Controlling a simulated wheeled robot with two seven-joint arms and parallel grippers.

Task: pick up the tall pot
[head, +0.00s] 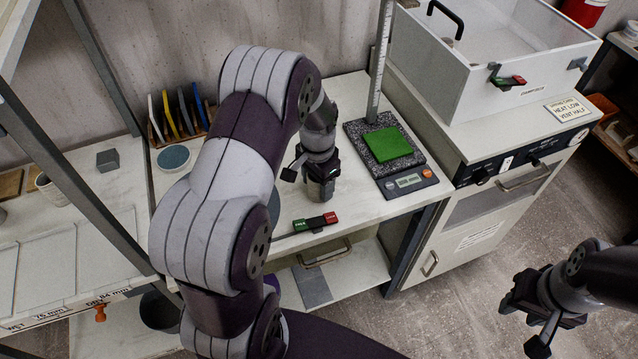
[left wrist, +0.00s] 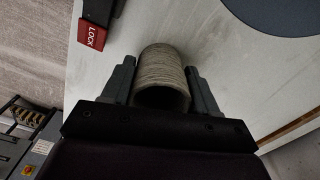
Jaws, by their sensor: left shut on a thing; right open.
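The tall pot (left wrist: 162,68) is a ribbed, grey-beige clay cylinder. In the left wrist view it sits between the two fingers of my left gripper (left wrist: 161,88), which is shut on its sides. In the head view my left gripper (head: 320,180) points down over the white bench, and the lower part of the pot (head: 320,192) shows beneath it. I cannot tell whether the pot's base touches the bench. My right gripper (head: 530,318) is open and empty at the lower right, over the floor.
A green tile (head: 387,144) lies on a speckled height gauge base (head: 362,130) right of the pot. A red-green lock slider (head: 315,222) is at the bench front. A kiln cabinet (head: 510,150) stands right.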

